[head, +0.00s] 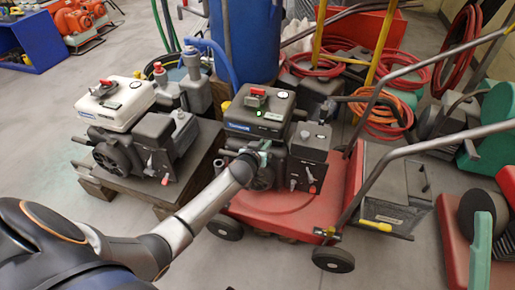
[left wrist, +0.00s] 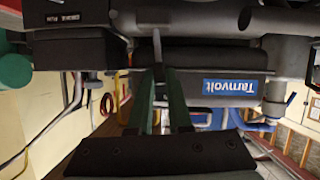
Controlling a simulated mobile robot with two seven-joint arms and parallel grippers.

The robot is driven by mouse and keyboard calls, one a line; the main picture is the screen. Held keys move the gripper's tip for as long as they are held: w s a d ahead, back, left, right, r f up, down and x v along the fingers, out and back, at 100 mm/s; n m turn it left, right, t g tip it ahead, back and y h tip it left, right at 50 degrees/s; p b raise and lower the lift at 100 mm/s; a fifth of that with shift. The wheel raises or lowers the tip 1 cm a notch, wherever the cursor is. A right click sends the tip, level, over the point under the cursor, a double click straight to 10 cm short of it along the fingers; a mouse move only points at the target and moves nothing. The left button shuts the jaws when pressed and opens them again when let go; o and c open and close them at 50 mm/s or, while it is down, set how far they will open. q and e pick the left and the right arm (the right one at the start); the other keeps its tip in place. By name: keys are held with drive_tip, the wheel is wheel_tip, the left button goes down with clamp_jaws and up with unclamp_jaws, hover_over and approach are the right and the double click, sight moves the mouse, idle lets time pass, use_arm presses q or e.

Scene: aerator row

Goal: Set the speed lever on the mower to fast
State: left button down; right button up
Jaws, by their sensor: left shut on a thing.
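The mower has a red deck (head: 275,212) and a black engine (head: 256,122) with a dark box (head: 311,138) at its right side. Small levers (head: 293,184) stick out below that box. My left gripper (head: 263,156) reaches the engine's front from the lower left. In the left wrist view, its two green fingers (left wrist: 160,92) are close together, with a thin grey lever (left wrist: 157,48) between their tips. Whether this is the speed lever cannot be told. An upside-down label (left wrist: 67,18) seems to read choke and run. My right gripper is not in view.
A second engine with a white top (head: 115,104) stands on a pallet to the left. The mower's handle bars (head: 400,150) slant up to the right. Hoses (head: 385,110) and a blue barrel (head: 252,45) stand behind. The floor in front is clear.

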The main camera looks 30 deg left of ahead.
use_arm(q)
drive_tip(key=shift+w+d+f+m+y+b, duration=0.1)
drive_tip(key=shift+w+d+m+y+b, duration=0.05)
drive_tip(key=shift+d+m+y+b, duration=0.3)
drive_tip(key=shift+w+d+f+m+y+b, duration=0.1)
drive_tip(key=shift+d+m+y+b, duration=0.15)
drive_tip(key=shift+d+m, duration=0.25)
drive_tip(key=shift+w+d+f+m+g+y+b, duration=0.15)
drive_tip(key=shift+d+m+y+b, duration=0.2)
drive_tip(key=shift+d+m+b, duration=0.25)
drive_tip(key=shift+w+d+r+m+g+y+b, duration=0.15)
drive_tip(key=shift+d+m+y+b, duration=0.2)
drive_tip(key=shift+b, duration=0.3)
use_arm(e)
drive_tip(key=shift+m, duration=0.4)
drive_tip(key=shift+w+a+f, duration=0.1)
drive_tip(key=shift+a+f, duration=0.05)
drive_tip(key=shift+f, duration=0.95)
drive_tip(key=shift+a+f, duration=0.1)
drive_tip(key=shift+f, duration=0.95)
use_arm(q)
drive_tip(key=shift+s+f, duration=0.1)
drive_tip(key=c, duration=0.8)
unclamp_jaws()
drive_tip(key=shift+a, duration=0.1)
drive_tip(key=shift+c, duration=0.2)
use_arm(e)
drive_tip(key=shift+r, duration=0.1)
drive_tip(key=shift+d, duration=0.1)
